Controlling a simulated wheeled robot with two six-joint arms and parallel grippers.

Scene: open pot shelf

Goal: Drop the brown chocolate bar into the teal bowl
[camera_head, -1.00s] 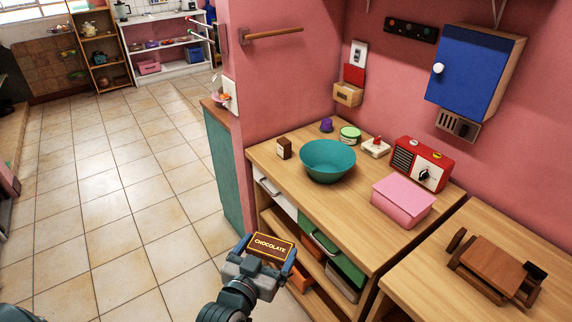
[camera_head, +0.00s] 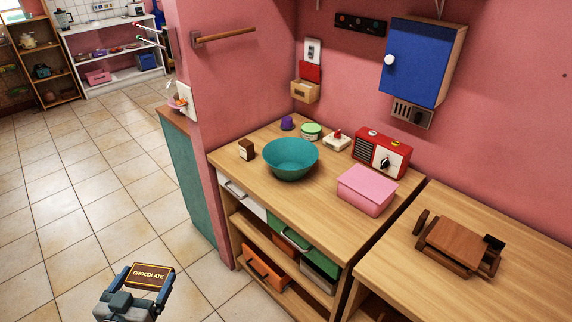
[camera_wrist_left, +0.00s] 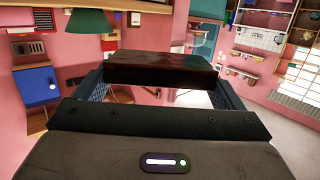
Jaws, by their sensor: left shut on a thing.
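The brown chocolate bar (camera_head: 149,276), lettered CHOCOLATE, is held between the fingers of my left gripper (camera_head: 147,281), over the tiled floor to the left of the wooden counter. In the left wrist view the bar (camera_wrist_left: 163,70) spans between the two fingers. The teal bowl (camera_head: 291,165) stands upright on the counter, up and to the right of my left gripper and well apart from it. Its inside looks empty. A teal shape at the top of the left wrist view (camera_wrist_left: 90,22) looks like the bowl. My right gripper is not in view.
On the counter (camera_head: 262,190), a small brown box (camera_head: 246,149) stands left of the bowl. A purple item (camera_head: 287,123), a green-lidded tub (camera_head: 311,131), a red radio (camera_head: 382,154) and a pink box (camera_head: 367,190) are behind and right. Drawers (camera_head: 242,196) line the counter's front.

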